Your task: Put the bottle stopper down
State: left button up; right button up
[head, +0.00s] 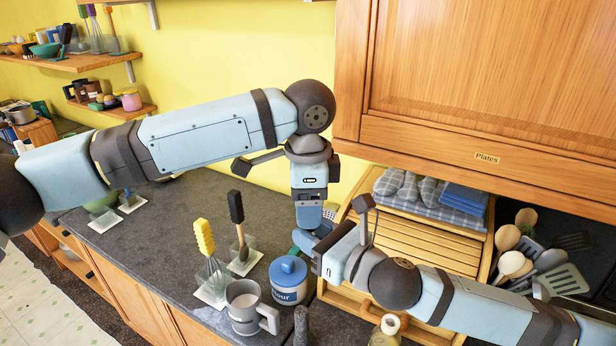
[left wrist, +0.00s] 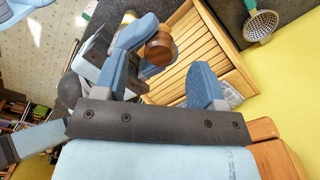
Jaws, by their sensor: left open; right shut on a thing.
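A brown, rounded wooden piece, which looks like the bottle stopper (left wrist: 160,50), shows in the left wrist view at the jaws of my right gripper (left wrist: 142,38). The right gripper is shut on it, in front of the slatted wooden box. In the head view I cannot make out the stopper; the right gripper (head: 304,240) is partly hidden there. My left gripper (head: 309,214) points down close beside it. In the left wrist view the left gripper's jaws (left wrist: 165,75) are open, with the stopper seen beyond the gap; I cannot tell whether they touch it.
The slatted wooden box (head: 440,240) with folded cloths stands under the cabinet (head: 480,80). A blue-lidded flour jar (head: 288,282), a grey mug (head: 245,308) and two upright utensils stand nearby. A bottle (head: 387,330) is at the front edge. The dark counter (head: 165,240) is clear at left.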

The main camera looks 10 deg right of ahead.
pick_arm(q)
jog(key=shift+f, duration=0.85)
jog(key=shift+c, duration=0.4)
jog(key=c, duration=0.9)
pick_arm(e)
jog(key=o, duration=1)
